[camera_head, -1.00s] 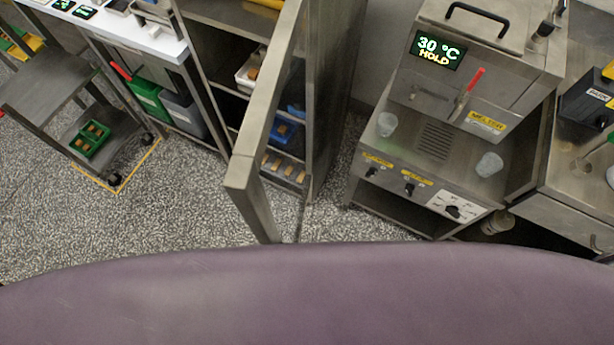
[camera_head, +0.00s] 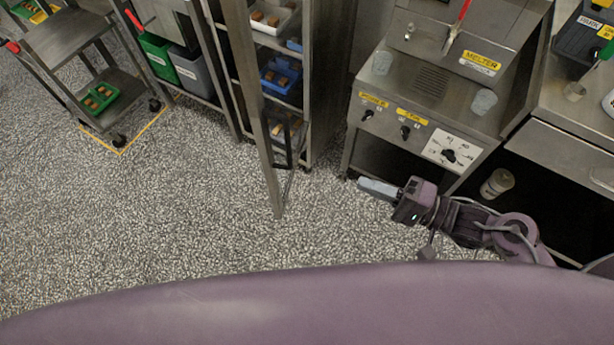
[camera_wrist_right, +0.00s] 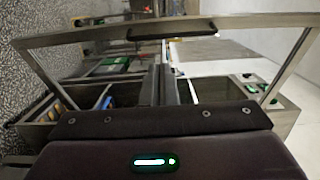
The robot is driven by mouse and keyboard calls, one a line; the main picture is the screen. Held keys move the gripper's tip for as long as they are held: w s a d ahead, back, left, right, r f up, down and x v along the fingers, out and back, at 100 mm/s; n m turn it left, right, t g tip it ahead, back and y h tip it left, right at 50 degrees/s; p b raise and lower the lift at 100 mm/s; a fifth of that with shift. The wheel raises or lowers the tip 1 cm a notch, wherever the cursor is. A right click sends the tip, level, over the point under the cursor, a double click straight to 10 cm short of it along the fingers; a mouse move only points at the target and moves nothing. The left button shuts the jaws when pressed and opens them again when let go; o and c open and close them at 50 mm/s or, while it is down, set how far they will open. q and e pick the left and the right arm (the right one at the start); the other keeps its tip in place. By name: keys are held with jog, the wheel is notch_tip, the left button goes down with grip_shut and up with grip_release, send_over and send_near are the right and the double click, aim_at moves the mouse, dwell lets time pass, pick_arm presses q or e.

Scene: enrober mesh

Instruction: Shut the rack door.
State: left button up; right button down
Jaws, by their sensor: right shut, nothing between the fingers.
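The rack door (camera_head: 257,110) is a tall metal frame standing open, seen nearly edge-on in the head view. Its dark handle (camera_head: 288,147) is on the side facing my right gripper. The rack (camera_head: 318,80) stands behind it with its shelves exposed. My right gripper (camera_head: 370,187) is shut and empty, to the right of the door and apart from it, pointing left. In the right wrist view, a metal frame (camera_wrist_right: 80,36) with a black handle (camera_wrist_right: 172,29) spans the picture beyond the shut fingers (camera_wrist_right: 160,85). My left gripper is not in view.
The melter (camera_head: 440,85) stands right of the rack, just behind my right gripper. Shelves hold a blue tray (camera_head: 281,78) and a white tray (camera_head: 268,22). A cart (camera_head: 75,45) stands at the far left. The speckled floor (camera_head: 190,215) before the door is clear.

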jog(key=p+x, duration=0.1)
jog(key=x, duration=1.3)
jog(key=shift+w, duration=0.2)
jog(key=shift+f, duration=0.1)
